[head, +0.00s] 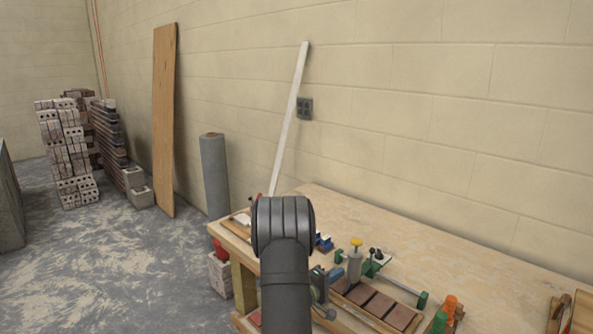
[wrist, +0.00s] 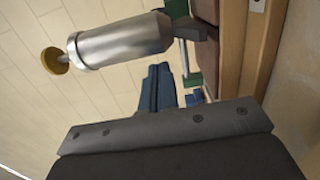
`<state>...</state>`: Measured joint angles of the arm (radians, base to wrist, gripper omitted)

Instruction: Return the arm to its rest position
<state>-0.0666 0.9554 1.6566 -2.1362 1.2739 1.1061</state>
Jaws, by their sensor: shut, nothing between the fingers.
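My gripper (head: 336,273) is low over the workbench (head: 450,245), partly behind my dark arm in the head view. In the wrist view its blue fingers (wrist: 158,76) are together with nothing held between them. A silver cylinder with a yellow knob (wrist: 125,42) appears close beside the fingers in the wrist view; in the head view this cylinder (head: 354,268) stands just right of the gripper. I cannot tell whether they touch. My arm hides part of the bench's left end.
A tray of brown tiles (head: 377,304), a green clamp (head: 376,264) and orange and green items (head: 447,312) lie on the bench. A white strip (head: 290,115) leans on the wall behind. A grey roll (head: 214,172) stands left of the bench. Open floor (head: 110,260) lies further left.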

